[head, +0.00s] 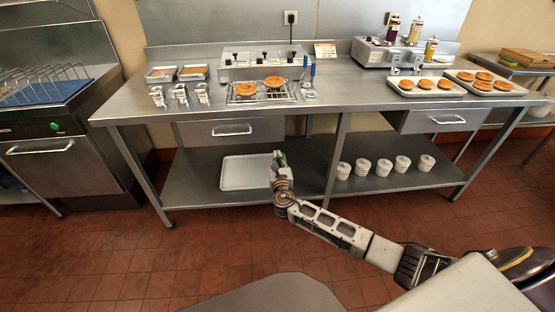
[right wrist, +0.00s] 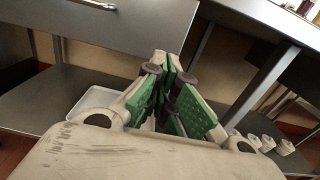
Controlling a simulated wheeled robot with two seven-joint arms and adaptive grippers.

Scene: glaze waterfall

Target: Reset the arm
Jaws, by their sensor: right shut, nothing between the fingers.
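My right arm comes in from the lower right in the head view. My right gripper (head: 279,160) points up in front of the steel table (head: 345,98), below its top and over the lower shelf. In the right wrist view its green-padded fingers (right wrist: 169,95) are together with nothing between them. My left gripper is not in view.
Two doughnuts (head: 275,81) sit on a wire rack, with more on trays (head: 427,94) to the right. A glaze machine (head: 400,55) stands behind. The lower shelf holds an empty tray (head: 246,172) and several white tubs (head: 363,166). The floor in front is clear.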

